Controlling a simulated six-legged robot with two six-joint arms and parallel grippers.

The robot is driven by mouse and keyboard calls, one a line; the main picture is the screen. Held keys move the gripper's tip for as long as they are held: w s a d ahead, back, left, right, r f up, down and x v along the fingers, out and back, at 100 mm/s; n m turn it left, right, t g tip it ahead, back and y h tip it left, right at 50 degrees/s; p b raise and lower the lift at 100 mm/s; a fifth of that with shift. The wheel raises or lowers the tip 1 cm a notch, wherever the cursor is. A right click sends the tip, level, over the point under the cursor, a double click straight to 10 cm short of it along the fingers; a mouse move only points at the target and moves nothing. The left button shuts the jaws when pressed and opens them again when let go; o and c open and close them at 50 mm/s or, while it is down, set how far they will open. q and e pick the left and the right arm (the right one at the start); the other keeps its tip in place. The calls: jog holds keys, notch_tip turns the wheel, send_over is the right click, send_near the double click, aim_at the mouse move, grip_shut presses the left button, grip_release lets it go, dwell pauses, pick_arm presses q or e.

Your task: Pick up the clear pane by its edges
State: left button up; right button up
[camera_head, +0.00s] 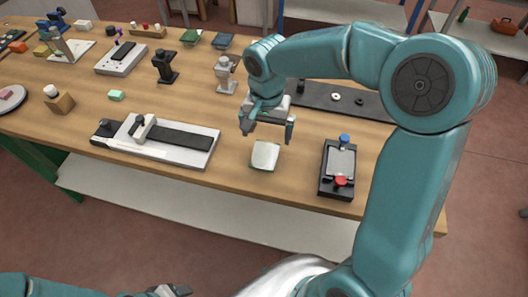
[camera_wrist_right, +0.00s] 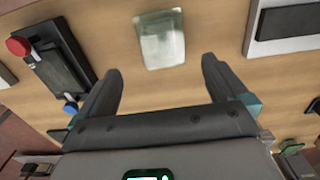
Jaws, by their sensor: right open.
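The clear pane (camera_head: 265,155) is a small pale, greenish square lying flat on the wooden table near its front edge. It also shows in the right wrist view (camera_wrist_right: 161,40), beyond the fingertips. My right gripper (camera_head: 268,132) is open and empty above the table, just behind the pane in the head view. Its two fingers are spread apart in the right wrist view (camera_wrist_right: 160,75), and the pane lies ahead of the gap between them, not touched. My left gripper (camera_head: 170,291) shows only in part at the bottom edge of the head view; its jaws are not clear.
A black fixture (camera_head: 338,168) with a blue and a red knob stands right of the pane. A white and black edging device (camera_head: 158,141) lies to the left. A dark strip (camera_head: 335,98) with rings lies behind. Bare wood surrounds the pane.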

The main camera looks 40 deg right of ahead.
aim_at(265, 155)
notch_tip(265, 155, down, 2)
jog(key=shift+a, duration=0.15)
jog(key=shift+a+f+p, duration=0.1)
jog(key=shift+f+p, duration=0.55)
jog(key=shift+f, duration=2.15)
jog(key=c, duration=1.1)
jog(key=shift+r, duration=0.1)
